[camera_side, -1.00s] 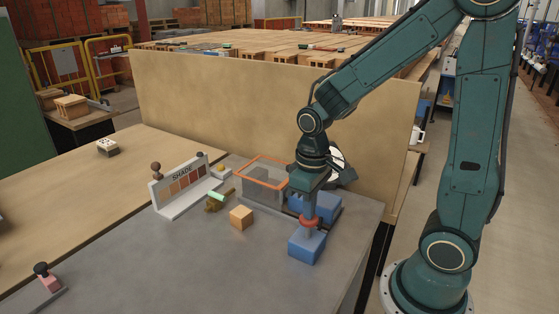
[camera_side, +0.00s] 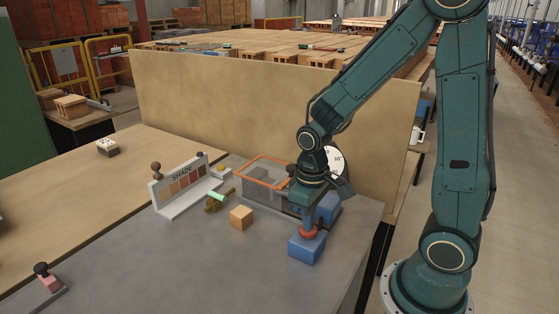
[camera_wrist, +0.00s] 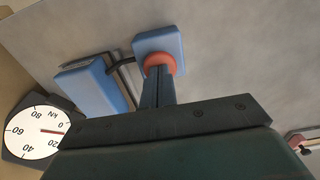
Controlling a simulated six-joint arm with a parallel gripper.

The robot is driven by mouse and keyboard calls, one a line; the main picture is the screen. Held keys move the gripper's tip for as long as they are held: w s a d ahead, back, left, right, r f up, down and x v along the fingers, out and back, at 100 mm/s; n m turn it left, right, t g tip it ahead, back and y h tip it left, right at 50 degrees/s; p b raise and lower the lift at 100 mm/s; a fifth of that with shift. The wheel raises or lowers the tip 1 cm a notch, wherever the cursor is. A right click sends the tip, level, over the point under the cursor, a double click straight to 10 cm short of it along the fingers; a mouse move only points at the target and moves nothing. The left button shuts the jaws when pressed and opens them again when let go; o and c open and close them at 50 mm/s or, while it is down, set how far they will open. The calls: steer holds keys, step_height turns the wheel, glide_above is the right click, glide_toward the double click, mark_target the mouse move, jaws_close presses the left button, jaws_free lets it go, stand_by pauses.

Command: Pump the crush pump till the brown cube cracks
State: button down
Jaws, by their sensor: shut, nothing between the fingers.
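The crush pump's small blue block (camera_side: 306,247) stands at the front right of the grey bench, with a red cap (camera_side: 308,232) on top. My gripper (camera_side: 307,225) is shut and empty, pointing down with its fingertips at the red cap. In the wrist view the shut fingers (camera_wrist: 157,75) end over the red cap (camera_wrist: 160,63). A black hose joins the block to a larger blue body (camera_wrist: 93,86). The white kN dial (camera_wrist: 35,131) has its red needle between 0 and 20. An orange-brown cube (camera_side: 241,217) sits whole on the bench, left of the pump.
A clear box with an orange rim (camera_side: 264,171) stands behind the cube; its contents are unclear. A SHADE board (camera_side: 182,183) stands to the left. A tan panel (camera_side: 230,105) closes the back.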

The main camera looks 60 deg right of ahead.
steer(key=shift+r, duration=3.1)
step_height(320, 180, up, 5)
steer(key=shift+r, duration=0.1)
steer(key=shift+f, duration=3.3)
steer(key=shift+f, duration=0.1)
